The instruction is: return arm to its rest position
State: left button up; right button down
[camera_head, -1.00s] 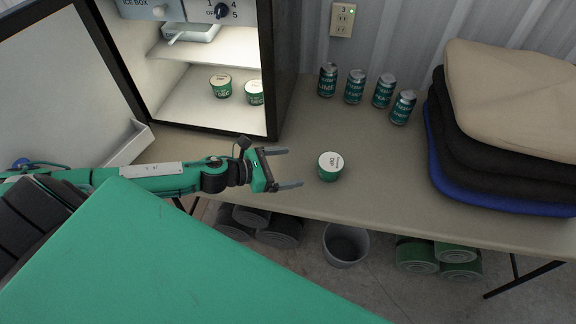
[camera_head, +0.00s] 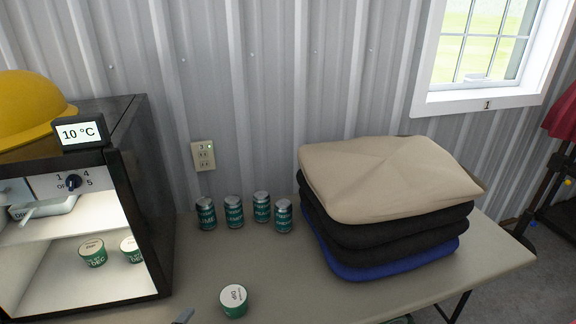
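My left gripper (camera_head: 184,316) shows only as a grey fingertip at the bottom edge of the head view, left of a small tub. The rest of my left arm is out of frame, so its opening cannot be judged. My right gripper is not in view. The small green tub with a white lid (camera_head: 234,300) stands upright on the table (camera_head: 330,300), apart from the fingertip.
An open, lit mini fridge (camera_head: 130,200) at left holds two tubs (camera_head: 93,252). A temperature display (camera_head: 80,133) and yellow hard hat (camera_head: 25,105) sit on top. Several cans (camera_head: 234,212) stand near the wall. Stacked cushions (camera_head: 385,185) fill the table's right part.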

pick_arm(q)
jog(key=s+f+n+g, duration=0.4)
jog(key=s+n+g, duration=0.5)
jog(key=s+n, duration=0.8)
notch_tip(320, 180, down, 30)
jog(key=s+r+p, duration=0.1)
jog(key=p, duration=0.1)
jog(key=s+a+f+g+p, duration=0.1)
jog(key=s+f, duration=0.7)
jog(key=s, duration=0.1)
jog(key=s+a+f+g+p, duration=0.1)
jog(key=s+a+f, duration=0.1)
jog(key=s+f, duration=0.7)
jog(key=shift+s+a+m+y, duration=0.3)
jog(key=shift+s+y, duration=0.1)
jog(key=shift+s, duration=0.15)
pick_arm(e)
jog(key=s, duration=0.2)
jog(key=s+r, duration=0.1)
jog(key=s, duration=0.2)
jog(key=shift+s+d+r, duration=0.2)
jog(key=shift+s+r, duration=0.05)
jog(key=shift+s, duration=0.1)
